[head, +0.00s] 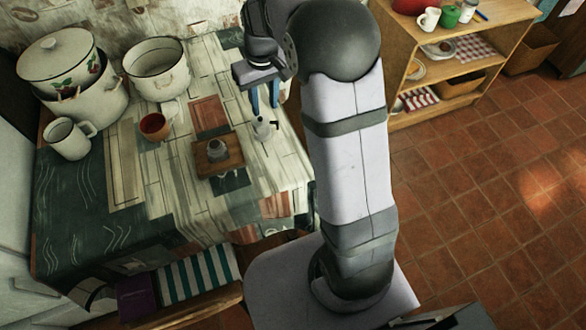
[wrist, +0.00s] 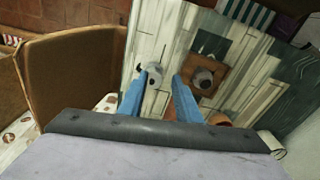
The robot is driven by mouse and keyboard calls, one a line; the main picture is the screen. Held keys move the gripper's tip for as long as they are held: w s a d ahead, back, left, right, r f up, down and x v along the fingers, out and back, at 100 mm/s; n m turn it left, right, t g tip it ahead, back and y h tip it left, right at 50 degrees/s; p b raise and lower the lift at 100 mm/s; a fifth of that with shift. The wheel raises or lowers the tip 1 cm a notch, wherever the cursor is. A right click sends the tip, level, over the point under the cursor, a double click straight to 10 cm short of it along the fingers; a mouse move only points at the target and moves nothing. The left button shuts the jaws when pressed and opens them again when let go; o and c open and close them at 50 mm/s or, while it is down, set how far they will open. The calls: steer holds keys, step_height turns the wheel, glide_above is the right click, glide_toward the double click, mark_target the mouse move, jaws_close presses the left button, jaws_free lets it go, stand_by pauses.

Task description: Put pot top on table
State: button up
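The pot top (head: 57,53) is a white enamel lid with a dark rim and a painted fruit design. It sits tilted on the large white pot (head: 90,105) at the table's far left, with part of the pot's mouth showing. The table (head: 85,205) has a patchwork plank surface. My gripper (head: 264,108) is over the table's right side, well to the right of the pot top. In the wrist view its two blue fingers (wrist: 160,80) are apart with nothing held between them. The pot top is not visible in the wrist view.
A second, open white pot (head: 158,70) stands beside the large pot. A white mug (head: 70,139), an orange cup (head: 154,127) and a wooden board (head: 218,157) with a small grey item are nearby. A small metal pot (head: 264,128) is just below my gripper. The front left is clear.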

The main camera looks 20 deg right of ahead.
steer(key=s+f+m+g, duration=0.1)
steer(key=s+f, duration=0.2)
steer(key=s, duration=2)
steer(key=shift+a+m, duration=0.3)
steer(key=shift+a, duration=0.1)
steer(key=shift+s+f, duration=0.1)
